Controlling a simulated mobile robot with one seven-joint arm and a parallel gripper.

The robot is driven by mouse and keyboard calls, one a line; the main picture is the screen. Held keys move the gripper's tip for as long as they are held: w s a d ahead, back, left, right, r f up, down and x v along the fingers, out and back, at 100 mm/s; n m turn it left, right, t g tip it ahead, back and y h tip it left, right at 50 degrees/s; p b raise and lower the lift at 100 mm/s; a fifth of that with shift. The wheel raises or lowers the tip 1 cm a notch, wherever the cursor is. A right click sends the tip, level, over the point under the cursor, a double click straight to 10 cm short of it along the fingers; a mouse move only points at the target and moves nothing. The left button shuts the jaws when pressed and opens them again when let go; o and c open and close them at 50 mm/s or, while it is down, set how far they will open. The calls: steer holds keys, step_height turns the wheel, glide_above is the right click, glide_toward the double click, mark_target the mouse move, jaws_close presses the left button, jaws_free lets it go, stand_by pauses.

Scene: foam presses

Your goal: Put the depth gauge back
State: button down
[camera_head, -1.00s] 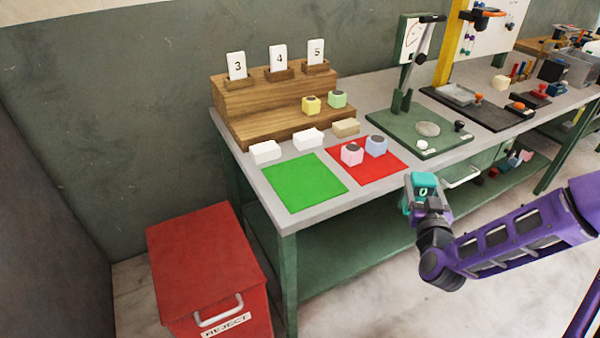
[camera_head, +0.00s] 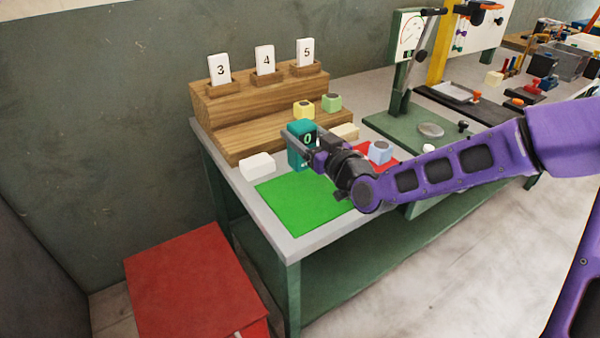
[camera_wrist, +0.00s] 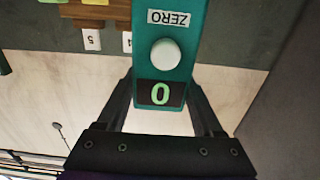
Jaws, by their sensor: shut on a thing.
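The depth gauge is a teal block (camera_head: 299,150) with a dark display reading 0. In the wrist view the depth gauge (camera_wrist: 162,60) also shows a white round button and a ZERO label. My gripper (camera_head: 305,152) is shut on it, one finger on each side; in the wrist view my gripper (camera_wrist: 162,100) spans the display end. In the head view the gauge appears over the bench near the wooden rack's front and the green mat; its height above the bench is hard to tell. My gripper and forearm hide part of the red mat.
The stepped wooden rack (camera_head: 230,105) holds cards 3, 4 and 5. Yellow (camera_head: 304,109) and green (camera_head: 331,102) blocks sit on its lower step. A white block (camera_head: 257,166) lies left of the gauge. The green mat (camera_head: 300,205) is empty. A red bin (camera_head: 190,285) stands below.

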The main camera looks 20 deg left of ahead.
mark_target(307, 168)
step_height(307, 168, down, 7)
steer(key=shift+r+b, duration=0.1)
steer(key=shift+b, duration=0.4)
steer(key=shift+f+b, duration=0.45)
steer(key=shift+b, duration=0.05)
steer(key=shift+f, duration=0.15)
steer(key=shift+c, duration=0.2)
jaws_free()
steer(key=shift+f, duration=0.1)
